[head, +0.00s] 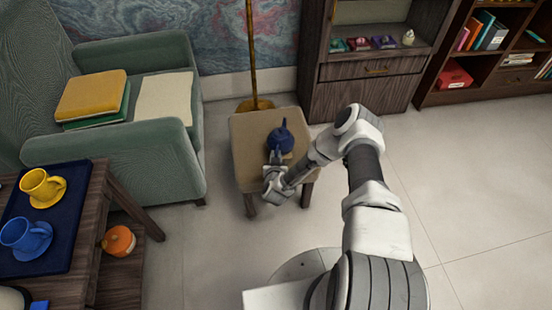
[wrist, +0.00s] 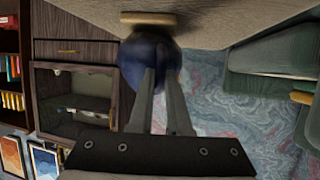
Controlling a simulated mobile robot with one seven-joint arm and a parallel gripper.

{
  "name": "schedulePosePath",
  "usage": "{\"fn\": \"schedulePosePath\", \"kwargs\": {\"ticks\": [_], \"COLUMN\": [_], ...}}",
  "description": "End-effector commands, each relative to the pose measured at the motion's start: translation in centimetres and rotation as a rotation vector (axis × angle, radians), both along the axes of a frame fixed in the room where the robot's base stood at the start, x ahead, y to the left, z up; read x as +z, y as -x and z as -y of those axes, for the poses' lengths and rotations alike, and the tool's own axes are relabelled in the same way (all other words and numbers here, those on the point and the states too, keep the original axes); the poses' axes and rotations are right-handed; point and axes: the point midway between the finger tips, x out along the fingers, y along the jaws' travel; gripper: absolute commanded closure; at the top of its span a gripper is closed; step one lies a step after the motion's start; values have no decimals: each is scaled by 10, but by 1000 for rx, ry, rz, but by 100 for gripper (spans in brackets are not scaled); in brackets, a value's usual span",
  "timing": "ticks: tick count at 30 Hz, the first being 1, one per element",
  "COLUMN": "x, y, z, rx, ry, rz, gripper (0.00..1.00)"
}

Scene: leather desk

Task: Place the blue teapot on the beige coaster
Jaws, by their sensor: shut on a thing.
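The blue teapot (head: 281,138) stands upright over the small wooden table. The wrist view is upside down, and in it the dark blue body of the teapot (wrist: 150,57) lies just beyond my fingers. The beige coaster (wrist: 150,18) is directly under the teapot's base. The base meets the coaster in that view, with no clear gap. In the head view the coaster is hardly distinguishable. My gripper (head: 276,158) reaches in from the near side and is shut on the teapot; the wrist view shows both fingers (wrist: 159,78) against it. The exact grip point is hidden.
The table top (head: 249,126) is otherwise bare. A green armchair (head: 150,150) stands to the left, and a broom (head: 254,104) leans behind the table. A dark cabinet (head: 365,98) stands at the back right. A side table with cups (head: 42,186) is at lower left.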

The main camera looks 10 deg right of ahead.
Motion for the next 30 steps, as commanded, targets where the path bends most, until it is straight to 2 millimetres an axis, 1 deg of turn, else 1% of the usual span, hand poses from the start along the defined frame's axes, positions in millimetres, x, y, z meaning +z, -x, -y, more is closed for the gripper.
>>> {"fn": "schedulePosePath", "kwargs": {"ticks": [1,2,8,11,12,16,17,26,30], "x": [-7,-8,-6,-9,-9,-9,-9,-7,0], "y": [-1,-1,-1,-1,0,0,0,0,12], "z": [0,0,0,0,0,0,0,0,-3], "rx": [-1,-1,-1,0,0,0,0,0,3], "ry": [0,0,2,1,0,0,0,-1,-1], "rz": [4,5,6,6,2,2,2,2,0], "gripper": [100,100,100,100,79,56,54,54,54]}}
